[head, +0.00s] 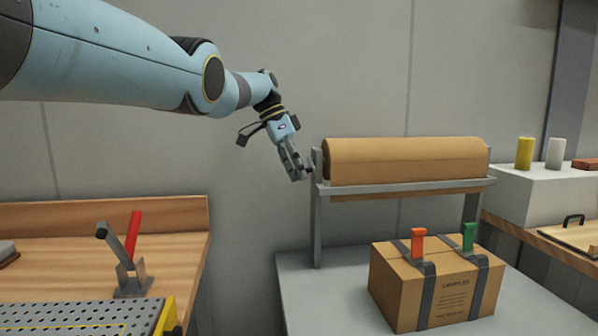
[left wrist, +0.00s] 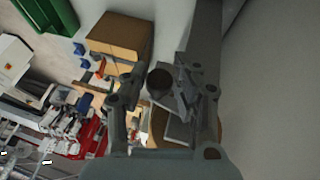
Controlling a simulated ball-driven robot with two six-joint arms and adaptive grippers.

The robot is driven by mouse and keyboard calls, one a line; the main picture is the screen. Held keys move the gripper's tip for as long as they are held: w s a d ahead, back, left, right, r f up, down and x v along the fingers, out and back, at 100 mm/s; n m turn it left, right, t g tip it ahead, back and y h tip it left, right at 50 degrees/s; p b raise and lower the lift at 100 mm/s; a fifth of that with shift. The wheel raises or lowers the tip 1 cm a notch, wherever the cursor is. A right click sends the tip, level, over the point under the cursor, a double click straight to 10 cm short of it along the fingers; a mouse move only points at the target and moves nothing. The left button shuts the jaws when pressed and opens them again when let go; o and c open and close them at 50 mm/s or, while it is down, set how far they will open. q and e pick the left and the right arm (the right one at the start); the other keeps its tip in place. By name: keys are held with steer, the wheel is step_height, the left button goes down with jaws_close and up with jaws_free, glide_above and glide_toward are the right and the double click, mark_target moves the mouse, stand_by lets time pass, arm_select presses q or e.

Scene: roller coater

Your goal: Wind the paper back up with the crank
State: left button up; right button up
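The brown paper roll (head: 405,160) lies level on a grey metal stand (head: 316,225), with a strip of brown paper below the front bar. My left gripper (head: 297,170) is at the left end of the roll, pointing down, where the crank is mostly hidden in the head view. In the left wrist view the fingers of my left gripper (left wrist: 165,84) stand apart. A dark round knob (left wrist: 159,81), apparently the crank's handle, shows between them, with gaps at both sides. I cannot tell how deep it sits between the fingers. My right gripper is in neither view.
A strapped cardboard box (head: 400,290) with orange and green clips stands on the grey table (head: 300,290) in front of the stand. A wooden bench (head: 180,255) with a red-handled clamp (head: 134,235) is at the left. A white block (head: 510,195) is at the right.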

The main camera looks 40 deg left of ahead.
arm_select(q)
steer(key=o, duration=0.3)
steer(key=shift+r, duration=0.1)
step_height(320, 180, up, 10)
steer(key=shift+f, duration=0.1)
stand_by(0.5)
